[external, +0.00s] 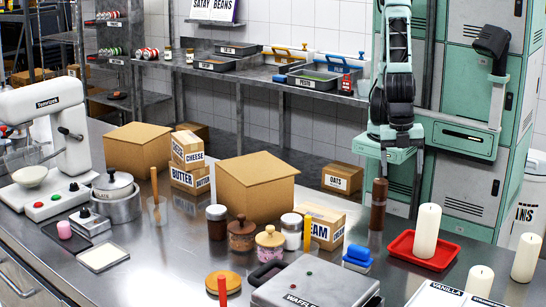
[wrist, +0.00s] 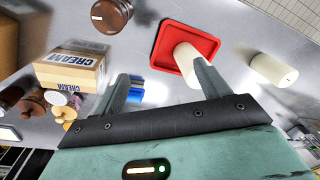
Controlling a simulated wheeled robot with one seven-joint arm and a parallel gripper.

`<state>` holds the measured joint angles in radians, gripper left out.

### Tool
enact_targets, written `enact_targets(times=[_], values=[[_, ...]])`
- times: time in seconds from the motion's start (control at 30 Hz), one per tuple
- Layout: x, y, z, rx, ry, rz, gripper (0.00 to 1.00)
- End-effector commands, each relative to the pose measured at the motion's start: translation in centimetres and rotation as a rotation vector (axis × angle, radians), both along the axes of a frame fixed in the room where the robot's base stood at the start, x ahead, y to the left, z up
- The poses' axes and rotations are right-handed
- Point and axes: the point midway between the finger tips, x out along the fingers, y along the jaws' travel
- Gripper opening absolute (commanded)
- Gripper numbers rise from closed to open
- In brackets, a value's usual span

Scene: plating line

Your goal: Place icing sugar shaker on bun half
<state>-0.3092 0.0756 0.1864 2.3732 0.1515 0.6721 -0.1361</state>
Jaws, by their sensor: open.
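I cannot pick out the icing sugar shaker for certain. A tall dark brown bottle (external: 378,205) stands upright on the steel counter, below my gripper (external: 401,168); a round brown top (wrist: 112,14) at the upper edge of the wrist view may be this bottle. A jar with a pale lid (external: 291,231) stands left of the cream box. A flat tan round piece (external: 222,281) near the front edge may be the bun half, but I cannot be sure. My gripper, also in the wrist view (wrist: 163,72), is open and empty above the counter.
A red tray (external: 423,250) holds a white candle (external: 426,231); more candles stand to its right. A cream box (external: 322,226), a blue stack (external: 357,257), lidded jars (external: 270,246) and a waffle maker (external: 312,282) crowd the middle. Bare counter shows around the brown bottle.

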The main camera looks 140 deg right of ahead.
Motion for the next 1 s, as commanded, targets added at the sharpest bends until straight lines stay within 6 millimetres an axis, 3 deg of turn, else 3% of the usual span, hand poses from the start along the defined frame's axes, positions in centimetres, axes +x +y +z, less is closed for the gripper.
enact_targets(times=[0.03,0.1,0.23,0.37,0.7,0.77,0.87,0.97,1.0], values=[[-3.0,0.9,0.4,-0.009,-0.010,0.051,0.75],[-6.1,1.4,0.4,-0.024,-0.020,0.101,0.75],[-9.4,1.5,0.3,-0.047,-0.036,0.151,0.78],[-10.2,1.4,0.2,-0.054,-0.040,0.164,0.78],[-10.0,1.4,0.3,-0.052,-0.039,0.158,0.78],[-9.3,1.5,0.3,-0.048,-0.035,0.134,0.78],[-5.7,1.3,0.5,-0.033,-0.015,0.012,0.78],[1.0,-0.6,0.6,-0.020,0.011,-0.212,0.78],[4.1,-2.2,0.6,-0.019,0.021,-0.315,0.78]])
